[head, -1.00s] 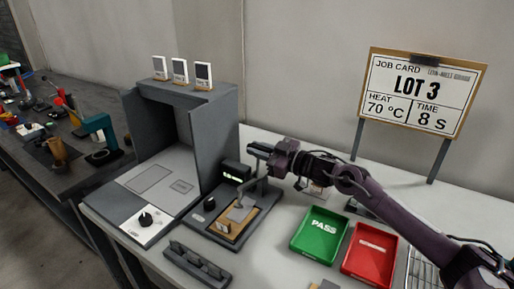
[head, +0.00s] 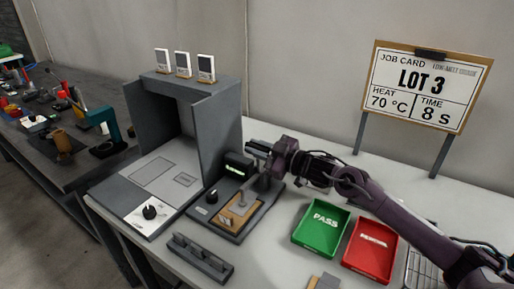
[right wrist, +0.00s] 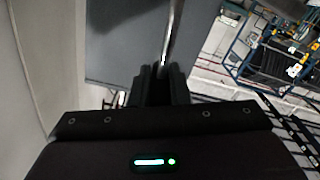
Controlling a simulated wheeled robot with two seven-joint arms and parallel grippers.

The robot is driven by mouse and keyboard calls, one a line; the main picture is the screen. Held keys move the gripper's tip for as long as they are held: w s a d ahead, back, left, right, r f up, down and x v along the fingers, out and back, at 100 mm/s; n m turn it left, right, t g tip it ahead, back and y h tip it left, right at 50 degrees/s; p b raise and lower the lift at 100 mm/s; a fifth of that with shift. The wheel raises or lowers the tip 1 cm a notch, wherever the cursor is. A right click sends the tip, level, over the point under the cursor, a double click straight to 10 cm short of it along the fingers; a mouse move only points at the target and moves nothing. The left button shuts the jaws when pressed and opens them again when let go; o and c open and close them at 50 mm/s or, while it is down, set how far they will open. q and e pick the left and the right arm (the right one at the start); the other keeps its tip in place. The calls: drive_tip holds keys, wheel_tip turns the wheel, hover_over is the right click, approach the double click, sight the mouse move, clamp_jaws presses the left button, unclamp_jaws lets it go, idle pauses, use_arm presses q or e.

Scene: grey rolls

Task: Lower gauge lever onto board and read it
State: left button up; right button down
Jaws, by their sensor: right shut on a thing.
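The gauge (head: 209,222) is a dark grey base with a knob and a small display (head: 236,167). The display is lit, but its characters are too small to read. A tan board (head: 230,221) lies on the gauge base with grey metal parts over it; I cannot tell whether the lever touches it. My right gripper (head: 257,156) is above the back of the gauge, shut on the gauge lever. The lever shows as a metal rod (right wrist: 174,35) running into the fingers in the right wrist view. My left gripper is not in view.
A grey booth (head: 213,130) stands left of the gauge. A dark slotted rack (head: 200,258) lies in front. A green PASS tray (head: 320,227) and a red tray (head: 370,248) are to the right. The job card (head: 420,88) stands behind, reading LOT 3, 70 °C, 8 s.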

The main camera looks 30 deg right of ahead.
drive_tip(key=c, duration=1.4)
unclamp_jaws()
drive_tip(key=shift+f, duration=0.1)
drive_tip(key=shift+o, duration=0.2)
drive_tip(key=shift+s+d+f, duration=0.1)
drive_tip(key=shift+s+d, duration=0.15)
drive_tip(key=shift+s, duration=0.2)
drive_tip(key=v, duration=0.7)
drive_tip(key=shift+w, duration=0.1)
